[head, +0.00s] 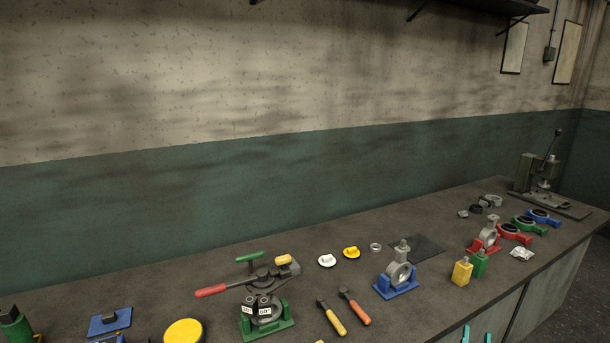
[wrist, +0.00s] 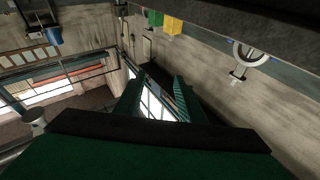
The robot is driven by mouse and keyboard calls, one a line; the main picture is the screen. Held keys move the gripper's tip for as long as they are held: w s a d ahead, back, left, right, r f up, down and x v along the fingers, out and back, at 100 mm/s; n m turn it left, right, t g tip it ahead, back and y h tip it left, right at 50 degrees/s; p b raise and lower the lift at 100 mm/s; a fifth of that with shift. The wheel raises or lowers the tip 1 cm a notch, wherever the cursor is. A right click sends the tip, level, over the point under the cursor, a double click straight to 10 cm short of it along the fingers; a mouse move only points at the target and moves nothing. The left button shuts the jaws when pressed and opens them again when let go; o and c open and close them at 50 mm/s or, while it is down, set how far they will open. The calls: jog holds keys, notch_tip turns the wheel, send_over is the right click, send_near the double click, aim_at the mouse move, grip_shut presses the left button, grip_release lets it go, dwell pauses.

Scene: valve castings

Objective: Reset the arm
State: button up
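My gripper (wrist: 157,90) shows two teal fingers spread apart in the wrist view, with nothing between them. In the head view only the teal tips of my gripper (head: 476,334) show at the bottom edge, in front of the workbench (head: 340,230). The rest of my arm is out of that view. The gripper is clear of the yellow block (head: 462,271) and the green block (head: 480,263) on the bench. The wrist view is rolled over and looks across the room, with the yellow block (wrist: 173,25) and green block (wrist: 155,18) at its top.
A blue fixture (head: 397,279) with a grey ring stands mid-bench. Orange-handled (head: 355,307) and yellow-handled (head: 332,318) tools lie between. A press (head: 541,172) stands far right. Dark mat (head: 418,247) is bare.

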jog(key=s+a+f+n+y, duration=0.2)
jog(key=s+a+f, duration=0.35)
jog(key=a, duration=0.55)
jog(key=s+a+f+n+y, duration=0.2)
jog(key=s+a+f, duration=0.2)
jog(key=s+a, duration=0.45)
jog(key=s+a+f+n+y, duration=0.2)
jog(key=s+a+f, duration=0.25)
jog(key=a, duration=0.85)
jog(key=s+a+r+g+y, duration=0.1)
jog(key=s+a+r, duration=0.3)
jog(key=s+a, duration=0.5)
jog(key=s+a+r+n+g+y, duration=0.1)
jog(key=s+a+r+y, duration=0.3)
jog(key=s+a, duration=0.6)
jog(key=s+r, duration=0.1)
jog(key=s, duration=0.4)
jog(key=shift+n, duration=0.3)
